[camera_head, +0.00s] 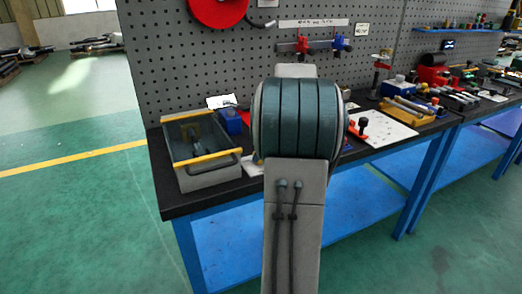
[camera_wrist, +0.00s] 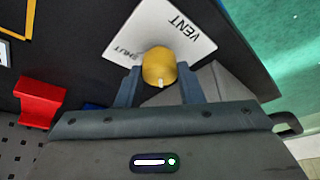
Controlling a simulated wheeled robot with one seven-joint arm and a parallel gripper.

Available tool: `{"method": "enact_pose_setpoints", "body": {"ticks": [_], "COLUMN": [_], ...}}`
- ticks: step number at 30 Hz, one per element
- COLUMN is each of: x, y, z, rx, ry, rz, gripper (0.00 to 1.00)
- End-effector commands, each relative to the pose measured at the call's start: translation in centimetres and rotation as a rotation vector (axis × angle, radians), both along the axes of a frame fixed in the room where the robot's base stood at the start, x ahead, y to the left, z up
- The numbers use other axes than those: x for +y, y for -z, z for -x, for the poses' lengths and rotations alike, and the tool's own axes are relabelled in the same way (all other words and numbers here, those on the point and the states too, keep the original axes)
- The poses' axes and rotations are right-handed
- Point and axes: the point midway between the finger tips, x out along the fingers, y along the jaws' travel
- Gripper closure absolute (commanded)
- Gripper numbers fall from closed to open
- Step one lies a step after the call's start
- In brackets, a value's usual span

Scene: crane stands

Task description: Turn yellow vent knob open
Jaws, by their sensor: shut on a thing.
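The yellow vent knob (camera_wrist: 159,64) shows in the wrist view, with a small white mark on its edge pointing toward my gripper's body. It sits at a white plate (camera_wrist: 180,30) lettered VENT and SHUT; an OPEN label is not visible. My gripper (camera_wrist: 158,73) is shut on the knob, one finger on each side of it. In the head view my own arm hides the knob and the gripper.
A red block (camera_wrist: 40,101) lies left in the wrist view. In the head view, a grey bin with yellow edges (camera_head: 208,180) stands left of my arm on the dark bench (camera_head: 176,206). A pegboard (camera_head: 175,60) rises behind; a white board (camera_head: 385,131) lies right.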

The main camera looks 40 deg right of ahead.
Motion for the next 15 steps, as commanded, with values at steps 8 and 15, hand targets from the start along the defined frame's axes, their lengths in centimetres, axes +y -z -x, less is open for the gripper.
{"method": "enact_pose_setpoints", "body": {"ticks": [8,15], "x": [0.08,0.03], "y": [0.07,-0.03], "z": [-0.01,0.01], "rx": [0.002,0.0], "ry": [-0.002,0.0], "rz": [-0.001,-0.001], "gripper": [0.44,0.44]}}
